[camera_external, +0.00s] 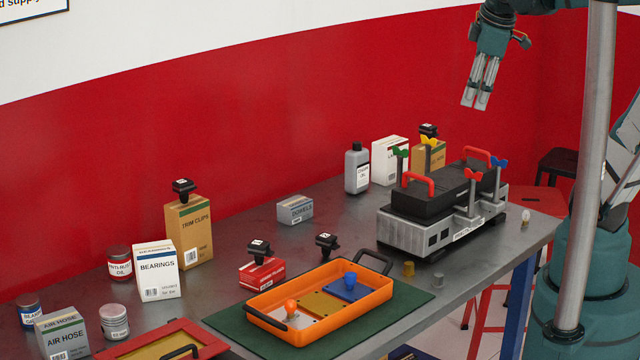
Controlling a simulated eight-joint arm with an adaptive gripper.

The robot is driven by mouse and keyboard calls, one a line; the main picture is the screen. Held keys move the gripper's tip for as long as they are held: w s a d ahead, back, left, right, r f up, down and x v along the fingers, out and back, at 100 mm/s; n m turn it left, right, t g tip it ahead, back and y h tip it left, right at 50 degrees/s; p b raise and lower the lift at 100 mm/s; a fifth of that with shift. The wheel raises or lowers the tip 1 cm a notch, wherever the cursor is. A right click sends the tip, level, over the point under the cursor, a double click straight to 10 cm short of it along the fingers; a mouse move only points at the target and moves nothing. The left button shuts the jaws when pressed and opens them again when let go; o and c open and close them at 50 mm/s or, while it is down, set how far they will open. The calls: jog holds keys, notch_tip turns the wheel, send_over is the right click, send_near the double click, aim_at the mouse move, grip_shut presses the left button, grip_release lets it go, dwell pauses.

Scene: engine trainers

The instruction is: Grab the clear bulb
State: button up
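A small clear bulb (525,217) stands on the grey metal table near its right edge, just right of the engine trainer. It looks pale and whitish, with a darker base. My gripper (475,106) hangs in the air at the upper right, pointing down, well above the table and apart from the bulb. Its two silver fingers lie close side by side from this angle, so their opening is unclear. No object shows between them.
The engine trainer (415,235), with red handles and coloured wing-shaped knobs, stands left of the bulb. An orange tray (376,301) holds an orange bulb-like piece and a blue piece. Boxes line the back.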

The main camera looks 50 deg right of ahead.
jog(key=s+d+n+g, duration=0.15)
jog(key=d+n, duration=0.35)
jog(key=d, duration=0.7)
jog(key=n+g+y, duration=0.1)
jog(key=n+g, duration=0.2)
jog(key=n, duration=0.2)
send_over(525, 220)
jog(key=d, duration=0.1)
jog(key=f, duration=0.1)
jog(key=shift+t, duration=0.25)
notch_tip(525, 220, down, 29)
jog(key=shift+f+b, duration=0.1)
jog(key=shift+b, duration=0.25)
jog(key=shift+f, duration=0.4)
jog(key=shift+f, duration=0.1)
jog(key=shift+f, duration=1.2)
jog(key=shift+f, duration=0.1)
jog(key=shift+w+f+b, duration=0.15)
jog(key=shift+f+b, duration=0.65)
jog(key=shift+f, duration=1.7)
